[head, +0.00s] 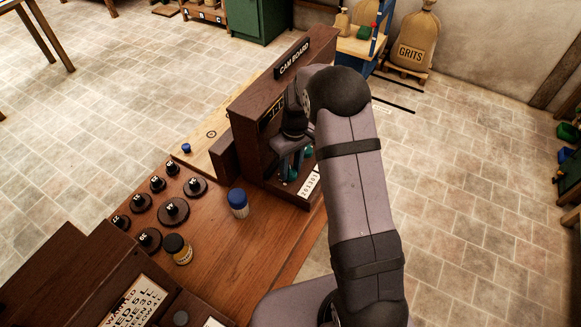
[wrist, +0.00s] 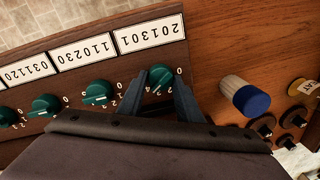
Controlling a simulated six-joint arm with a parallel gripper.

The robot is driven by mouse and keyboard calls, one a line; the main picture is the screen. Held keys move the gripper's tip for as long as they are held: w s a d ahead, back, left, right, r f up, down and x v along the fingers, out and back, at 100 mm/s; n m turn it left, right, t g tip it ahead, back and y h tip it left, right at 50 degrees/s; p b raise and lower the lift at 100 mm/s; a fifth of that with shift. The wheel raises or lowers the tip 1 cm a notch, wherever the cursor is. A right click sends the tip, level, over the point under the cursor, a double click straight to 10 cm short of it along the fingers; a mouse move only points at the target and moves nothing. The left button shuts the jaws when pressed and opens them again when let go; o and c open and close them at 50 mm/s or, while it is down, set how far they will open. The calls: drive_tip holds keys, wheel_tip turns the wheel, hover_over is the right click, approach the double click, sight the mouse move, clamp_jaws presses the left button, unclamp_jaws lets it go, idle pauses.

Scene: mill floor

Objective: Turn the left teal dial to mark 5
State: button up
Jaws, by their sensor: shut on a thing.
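The cam board (head: 246,110) is a dark wooden stand with a sloping front and a row of teal dials. In the wrist view the board appears upside down, so the left teal dial (wrist: 160,75) is at the right end of the row. My gripper (wrist: 158,98) has one blue-grey finger on each side of this dial and is shut on it. A number card (wrist: 149,34) lies beside the dial. Small marks ring it, partly hidden by the fingers; I cannot tell which mark it points to. My gripper (head: 291,160) and arm hide much of the board in the head view.
Several other teal dials, one of them (wrist: 98,92) nearest, continue the row. A blue-capped jar (head: 238,203) stands close to the board's left end. Black-knobbed weights (head: 173,210) and a dark-capped jar (head: 177,248) stand on the bench, with bare wood between.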

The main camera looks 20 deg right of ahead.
sight(293, 172)
drive_tip(key=shift+m+t+b, duration=0.3)
drive_tip(key=shift+m+b, duration=0.25)
drive_tip(key=shift+m, duration=2.45)
drive_tip(key=shift+d, duration=0.1)
drive_tip(key=o, duration=0.8)
drive_tip(key=shift+r, duration=0.1)
drive_tip(key=shift+d+r+b, duration=0.15)
drive_tip(key=shift+r+b, duration=0.5)
drive_tip(key=shift+r, duration=1.15)
drive_tip(key=shift+d+r+b, duration=0.1)
drive_tip(key=shift+r+b, duration=0.55)
drive_tip(key=shift+r, duration=1.15)
drive_tip(key=shift+s, duration=0.15)
